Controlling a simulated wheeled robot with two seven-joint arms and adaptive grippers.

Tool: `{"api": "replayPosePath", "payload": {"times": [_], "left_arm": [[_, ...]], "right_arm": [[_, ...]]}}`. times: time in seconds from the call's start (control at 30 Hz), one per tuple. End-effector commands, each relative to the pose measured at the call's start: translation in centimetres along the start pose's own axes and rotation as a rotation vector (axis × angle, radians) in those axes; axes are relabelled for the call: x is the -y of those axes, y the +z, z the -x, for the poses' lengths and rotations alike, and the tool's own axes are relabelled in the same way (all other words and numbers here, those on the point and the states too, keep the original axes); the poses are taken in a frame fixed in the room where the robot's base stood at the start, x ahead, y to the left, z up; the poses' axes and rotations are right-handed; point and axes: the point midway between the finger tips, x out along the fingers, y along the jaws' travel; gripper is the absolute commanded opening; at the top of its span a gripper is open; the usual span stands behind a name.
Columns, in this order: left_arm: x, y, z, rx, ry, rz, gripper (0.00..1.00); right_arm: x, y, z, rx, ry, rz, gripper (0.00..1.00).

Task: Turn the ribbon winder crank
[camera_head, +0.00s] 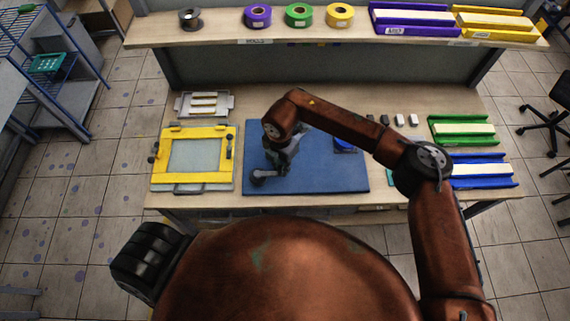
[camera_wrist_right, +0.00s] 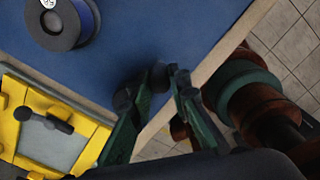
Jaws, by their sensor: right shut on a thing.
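My right gripper (camera_head: 276,168) reaches down over the left part of the blue mat, near its front edge. In the right wrist view its two dark green fingers (camera_wrist_right: 158,88) are close around a dark round piece (camera_wrist_right: 159,73), which looks like the crank's knob. The dark piece also shows low over the mat in the head view (camera_head: 257,180). The rest of the crank is mostly hidden by the gripper and arm. A blue ribbon spool with a dark flange (camera_wrist_right: 62,24) is apart from the fingers; it shows partly behind my arm in the head view (camera_head: 345,145). My left gripper is out of view.
The blue mat (camera_head: 320,180) lies on the wooden table. A yellow printing frame (camera_head: 165,179) is left of it. Green (camera_head: 462,127) and blue (camera_head: 490,168) trays are at the right. Purple (camera_head: 258,15), green (camera_head: 299,14) and yellow (camera_head: 340,14) rolls stand on the back shelf.

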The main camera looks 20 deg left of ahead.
Motion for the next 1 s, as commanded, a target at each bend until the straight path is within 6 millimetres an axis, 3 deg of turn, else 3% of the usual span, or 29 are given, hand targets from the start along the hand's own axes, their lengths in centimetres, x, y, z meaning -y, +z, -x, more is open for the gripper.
{"api": "replayPosePath", "payload": {"times": [0.4,0.43,0.67,1.0], "left_arm": [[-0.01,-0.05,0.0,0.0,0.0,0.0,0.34],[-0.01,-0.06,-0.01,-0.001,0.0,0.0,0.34],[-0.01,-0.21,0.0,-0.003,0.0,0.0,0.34],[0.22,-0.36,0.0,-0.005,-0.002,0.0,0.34]], "right_arm": [[0.21,-0.22,-0.06,-0.004,-0.004,0.004,0.0],[0.21,-0.22,-0.06,-0.004,-0.004,0.004,0.18],[0.16,-0.15,-0.05,-0.003,-0.003,0.003,0.34],[0.1,-0.07,0.33,-0.001,-0.001,0.002,0.34]]}}
